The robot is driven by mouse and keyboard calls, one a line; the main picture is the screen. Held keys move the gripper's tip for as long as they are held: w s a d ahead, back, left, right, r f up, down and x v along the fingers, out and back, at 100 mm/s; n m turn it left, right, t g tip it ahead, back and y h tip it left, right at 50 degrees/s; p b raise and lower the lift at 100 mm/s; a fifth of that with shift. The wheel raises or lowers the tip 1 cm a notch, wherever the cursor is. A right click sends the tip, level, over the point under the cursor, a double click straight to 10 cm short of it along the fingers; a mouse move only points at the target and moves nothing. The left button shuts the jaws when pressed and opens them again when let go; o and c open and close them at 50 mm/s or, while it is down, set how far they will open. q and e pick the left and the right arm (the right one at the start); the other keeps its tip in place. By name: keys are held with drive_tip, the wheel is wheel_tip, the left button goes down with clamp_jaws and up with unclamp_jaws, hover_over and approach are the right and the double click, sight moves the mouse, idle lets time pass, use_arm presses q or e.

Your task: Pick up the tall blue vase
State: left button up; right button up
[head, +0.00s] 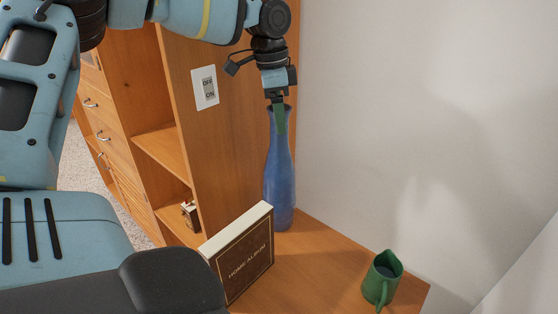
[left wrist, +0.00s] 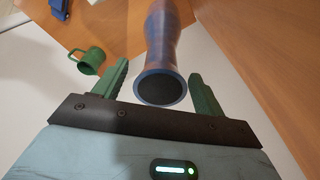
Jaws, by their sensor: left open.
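The tall blue vase (head: 279,180) stands upright on the wooden surface, close to the white wall and the cabinet side. Its dark round mouth (left wrist: 160,88) faces the camera in the left wrist view. My left gripper (head: 279,115) is above and around the top of the vase, pointing down. In the left wrist view its two green fingers (left wrist: 160,72) are open, one on each side of the vase's mouth and neck, with a gap visible on both sides. In the head view a finger hides part of the vase's neck. My right gripper is not in view.
A brown "Home Album" box (head: 247,252) stands in front of the vase. A green mug (head: 382,279) stands to the right near the surface's edge. The tall wooden cabinet (head: 225,150) rises directly left of the vase. Bare wooden surface (head: 320,262) lies between album and mug.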

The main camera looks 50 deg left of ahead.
use_arm(q)
drive_tip(key=shift+w+f, duration=0.1)
drive_tip(key=shift+f, duration=1)
clamp_jaws()
drive_tip(key=shift+w+r, duration=0.1)
drive_tip(key=shift+r, duration=0.05)
